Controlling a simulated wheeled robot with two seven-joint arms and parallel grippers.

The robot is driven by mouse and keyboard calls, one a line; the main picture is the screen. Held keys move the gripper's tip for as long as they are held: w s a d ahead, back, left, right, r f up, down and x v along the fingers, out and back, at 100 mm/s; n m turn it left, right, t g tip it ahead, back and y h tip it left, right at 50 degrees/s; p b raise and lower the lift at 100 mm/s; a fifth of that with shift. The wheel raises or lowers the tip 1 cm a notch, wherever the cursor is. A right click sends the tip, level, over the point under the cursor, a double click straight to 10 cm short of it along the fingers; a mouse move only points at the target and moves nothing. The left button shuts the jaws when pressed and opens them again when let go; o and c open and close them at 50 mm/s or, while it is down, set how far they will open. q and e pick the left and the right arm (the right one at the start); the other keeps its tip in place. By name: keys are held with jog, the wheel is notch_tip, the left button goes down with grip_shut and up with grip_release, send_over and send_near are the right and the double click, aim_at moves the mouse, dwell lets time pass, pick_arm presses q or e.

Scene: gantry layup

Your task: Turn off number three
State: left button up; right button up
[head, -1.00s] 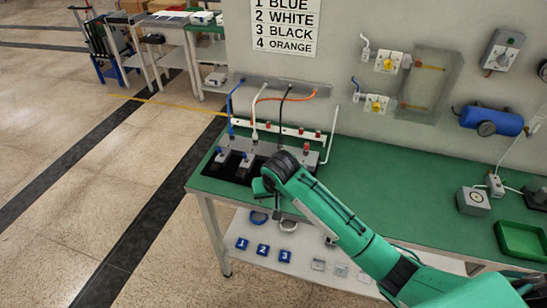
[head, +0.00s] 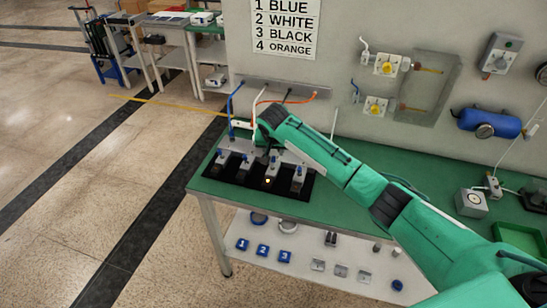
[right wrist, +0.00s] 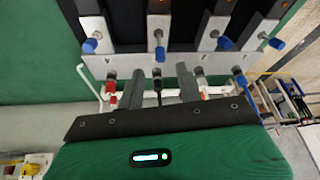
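The sign (head: 284,28) lists 1 blue, 2 white, 3 black, 4 orange. On the bench, a row of grey units with blue-tipped levers stands on a black panel (head: 232,174). Blue (head: 231,103) and white (head: 256,100) cords run down behind them. The orange cord (head: 300,98) shows above my arm; the black cord is mostly hidden. In the right wrist view my right gripper (right wrist: 160,76) is open, its fingers on either side of the black plug (right wrist: 157,84); contact is unclear. In the head view my arm hides the fingers. My left gripper is not in view.
Blue-tipped levers (right wrist: 158,54) stand close to the fingertips, and the white plug (right wrist: 201,84) is close beside one finger. Wall valves (head: 376,106) and a grey box (head: 471,202) are to the right.

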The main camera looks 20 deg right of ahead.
aim_at(273, 158)
jog(key=p+x, duration=0.1)
jog(key=x, duration=0.7)
jog(key=shift+a, duration=0.1)
grip_shut()
